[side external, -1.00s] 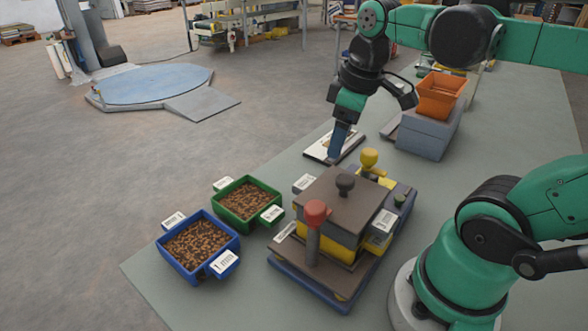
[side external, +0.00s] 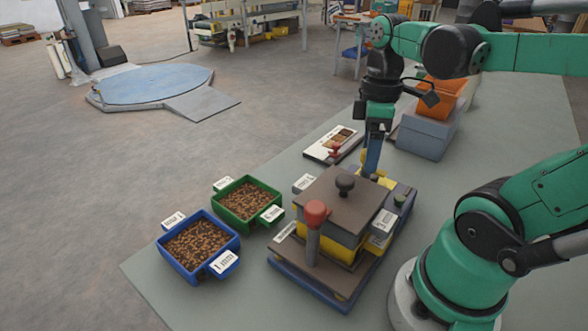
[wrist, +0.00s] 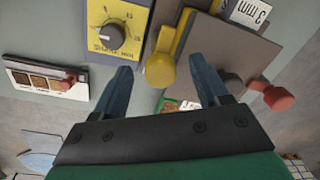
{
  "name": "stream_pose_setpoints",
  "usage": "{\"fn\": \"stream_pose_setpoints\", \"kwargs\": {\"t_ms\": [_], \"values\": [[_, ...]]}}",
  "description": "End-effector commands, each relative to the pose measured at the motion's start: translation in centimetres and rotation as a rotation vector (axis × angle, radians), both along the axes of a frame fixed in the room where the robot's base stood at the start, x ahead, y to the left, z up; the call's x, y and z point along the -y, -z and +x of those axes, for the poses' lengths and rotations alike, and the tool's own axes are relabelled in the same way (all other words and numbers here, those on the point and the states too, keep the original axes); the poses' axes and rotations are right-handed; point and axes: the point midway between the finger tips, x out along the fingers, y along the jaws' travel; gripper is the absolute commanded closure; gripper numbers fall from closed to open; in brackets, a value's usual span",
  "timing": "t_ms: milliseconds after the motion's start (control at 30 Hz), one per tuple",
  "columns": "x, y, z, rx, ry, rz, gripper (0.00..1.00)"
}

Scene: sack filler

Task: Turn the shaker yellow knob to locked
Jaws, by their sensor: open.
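The shaker (side external: 335,225) stands on the table with a brown top plate, a black knob (side external: 345,184) on top and a red knob (side external: 316,212) at its front. In the wrist view the yellow knob (wrist: 160,70) sits on a yellow arm beside the brown plate. In the side view my gripper hides most of it. My gripper (side external: 370,174) points down at the shaker's far edge. In the wrist view my gripper (wrist: 162,72) is open, its blue fingers on either side of the yellow knob. I cannot tell whether they touch it.
A yellow panel with a grey dial (wrist: 112,36) is close to the left finger in the wrist view. A blue bin (side external: 198,246) and a green bin (side external: 246,203) hold brown pieces. An orange hopper (side external: 447,97) on a grey box stands behind. A sample card (side external: 333,144) lies at the left.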

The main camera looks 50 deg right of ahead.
Motion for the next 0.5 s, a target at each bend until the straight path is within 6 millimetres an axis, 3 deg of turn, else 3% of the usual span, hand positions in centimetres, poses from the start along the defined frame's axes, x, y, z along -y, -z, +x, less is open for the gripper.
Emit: {"fn": "stream_pose_setpoints", "kwargs": {"t_ms": [67, 300, 500], "values": [[0.0, -0.01, 0.01, 0.0, 0.0, 0.0, 0.32], [0.0, -0.03, 0.01, 0.0, 0.0, 0.0, 0.98], [-0.01, -0.03, 0.01, 0.0, 0.004, 0.0, 1.0]]}}
